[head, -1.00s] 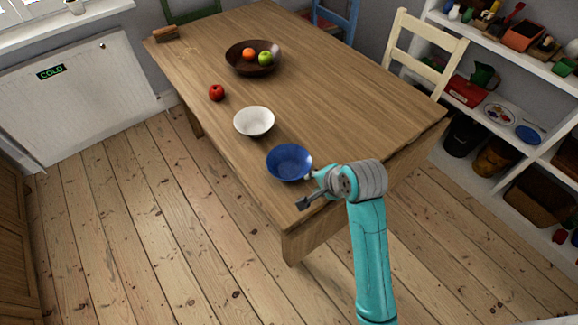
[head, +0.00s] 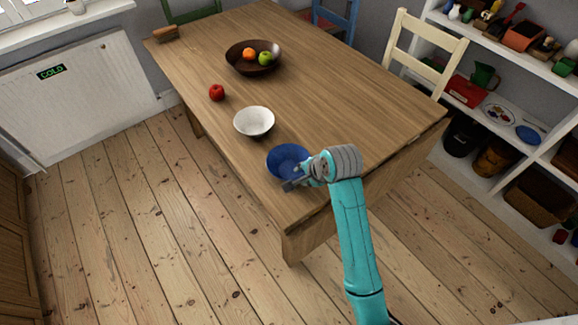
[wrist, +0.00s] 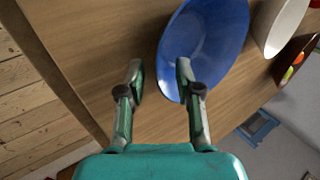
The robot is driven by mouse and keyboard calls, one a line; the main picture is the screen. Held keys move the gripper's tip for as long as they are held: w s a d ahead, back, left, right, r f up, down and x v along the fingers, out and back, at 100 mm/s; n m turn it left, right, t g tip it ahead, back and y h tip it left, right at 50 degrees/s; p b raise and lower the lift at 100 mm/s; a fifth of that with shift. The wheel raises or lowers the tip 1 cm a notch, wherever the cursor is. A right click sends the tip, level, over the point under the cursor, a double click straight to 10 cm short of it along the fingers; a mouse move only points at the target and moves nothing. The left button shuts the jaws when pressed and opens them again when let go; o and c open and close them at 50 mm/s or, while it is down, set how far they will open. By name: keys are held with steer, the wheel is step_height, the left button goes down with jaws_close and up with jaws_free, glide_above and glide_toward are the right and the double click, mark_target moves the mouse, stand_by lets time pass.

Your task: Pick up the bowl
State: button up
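A blue bowl (head: 284,160) stands upright on the wooden table (head: 340,85) near its front edge. My gripper (head: 293,180) is at the bowl's near right side in the head view and covers part of it. In the wrist view the blue bowl (wrist: 205,45) lies ahead, and my gripper (wrist: 160,72) is open. Its right fingertip is at the bowl's near rim and overlaps it in the picture; I cannot tell whether it touches. Its left fingertip is outside the bowl. A white bowl (head: 254,122) stands behind the blue one.
A red apple (head: 216,92) and a brown wooden bowl (head: 238,64) with fruit stand farther back on the table. A cream chair (head: 425,55) is at the right side, before white shelves (head: 500,40). The table's right half is clear.

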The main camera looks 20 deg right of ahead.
steer(key=shift+x, duration=1.45)
steer(key=shift+a, duration=0.1)
steer(key=shift+r, duration=0.1)
steer(key=shift+c, duration=0.2)
jaws_close()
step_height(320, 180, up, 9)
steer(key=shift+w+r, duration=0.1)
steer(key=shift+r, duration=0.4)
